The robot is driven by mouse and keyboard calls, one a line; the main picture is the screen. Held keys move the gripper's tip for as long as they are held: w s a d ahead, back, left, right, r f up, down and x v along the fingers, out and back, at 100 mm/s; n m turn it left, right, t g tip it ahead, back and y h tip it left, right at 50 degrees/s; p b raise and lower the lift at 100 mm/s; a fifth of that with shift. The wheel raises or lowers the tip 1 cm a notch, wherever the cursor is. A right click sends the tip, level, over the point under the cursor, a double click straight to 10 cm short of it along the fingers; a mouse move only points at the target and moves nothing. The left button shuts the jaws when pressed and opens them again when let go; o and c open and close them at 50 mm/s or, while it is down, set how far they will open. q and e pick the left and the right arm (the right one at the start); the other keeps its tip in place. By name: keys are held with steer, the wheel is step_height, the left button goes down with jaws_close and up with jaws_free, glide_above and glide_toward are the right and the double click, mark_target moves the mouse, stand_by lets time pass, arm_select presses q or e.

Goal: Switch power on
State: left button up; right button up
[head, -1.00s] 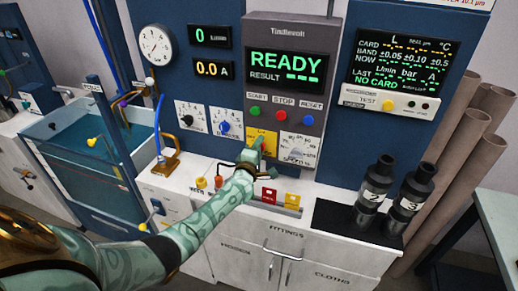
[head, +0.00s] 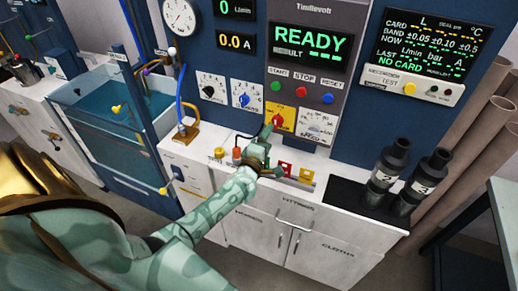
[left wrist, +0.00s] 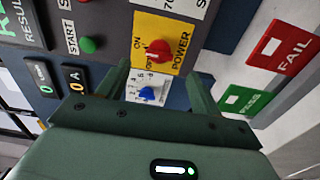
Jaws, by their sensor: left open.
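The yellow power panel (head: 284,124) is on the front of the grey control column, with a red knob (head: 277,119) on it. In the left wrist view the red knob (left wrist: 158,50) sits between the words ON and POWER, just beyond the fingertips; I cannot tell its exact setting. My left gripper (head: 264,140) is open and empty, just below and left of the knob in the head view. Its two fingers (left wrist: 160,78) are apart in the left wrist view, with the knob beyond the gap. They do not appear to touch it. My right gripper is not in view.
The display (head: 310,45) reads READY. Green, red and blue buttons sit above the power panel, and a speed dial (head: 317,125) is right of it. Fittings and red and yellow cards stand on the counter below. Two black cylinders (head: 388,165) stand on the right.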

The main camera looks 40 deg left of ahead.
arm_select(q)
steer(key=v, duration=0.7)
steer(key=shift+p, duration=0.3)
steer(key=shift+w+f, duration=0.1)
